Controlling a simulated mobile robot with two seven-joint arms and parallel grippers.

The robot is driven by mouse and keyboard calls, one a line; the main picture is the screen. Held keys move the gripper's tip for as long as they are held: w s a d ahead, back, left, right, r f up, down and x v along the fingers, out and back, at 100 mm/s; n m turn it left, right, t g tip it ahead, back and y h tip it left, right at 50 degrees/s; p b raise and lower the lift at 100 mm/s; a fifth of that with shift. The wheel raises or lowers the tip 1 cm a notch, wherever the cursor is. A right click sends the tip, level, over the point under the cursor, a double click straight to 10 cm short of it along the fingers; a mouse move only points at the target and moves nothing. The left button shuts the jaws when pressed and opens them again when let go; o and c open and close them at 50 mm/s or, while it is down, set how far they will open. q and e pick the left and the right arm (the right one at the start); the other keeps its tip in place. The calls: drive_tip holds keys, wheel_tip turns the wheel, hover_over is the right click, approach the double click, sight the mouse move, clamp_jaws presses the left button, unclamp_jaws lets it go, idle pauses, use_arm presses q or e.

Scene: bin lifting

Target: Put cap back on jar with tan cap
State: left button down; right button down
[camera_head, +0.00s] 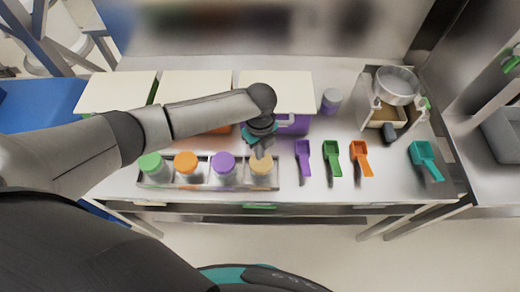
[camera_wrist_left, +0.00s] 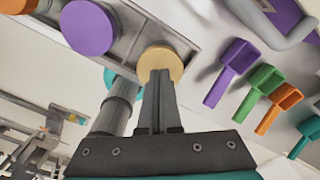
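The jar with the tan cap (camera_head: 262,166) stands in the right-hand slot of a metal rack on the bench. The tan cap appears to sit on top of the jar. My left gripper (camera_head: 259,152) is right at the far side of this cap. In the left wrist view the tan cap (camera_wrist_left: 160,63) lies just beyond my left fingertips (camera_wrist_left: 158,76), which are close together and look shut with nothing between them. I cannot tell whether the tips touch the cap. My right gripper is not in view.
Jars with green (camera_head: 151,161), orange (camera_head: 186,160) and purple (camera_head: 223,161) caps share the rack (camera_head: 205,184). Purple (camera_head: 303,157), green (camera_head: 332,157), orange (camera_head: 361,157) and teal (camera_head: 425,158) scoops lie to the right. Bins with cream lids (camera_head: 195,86) stand behind.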

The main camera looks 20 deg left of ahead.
use_arm(q)
drive_tip(key=shift+f+b, duration=0.65)
drive_tip(key=shift+f, duration=0.35)
drive_tip(key=shift+r, duration=0.1)
wheel_tip(320, 180, up, 2)
drive_tip(key=p, duration=0.2)
drive_tip(key=shift+r+p, duration=0.25)
drive_tip(key=shift+p, duration=0.1)
drive_tip(key=shift+r+p, duration=0.95)
drive_tip(key=shift+r, duration=1.25)
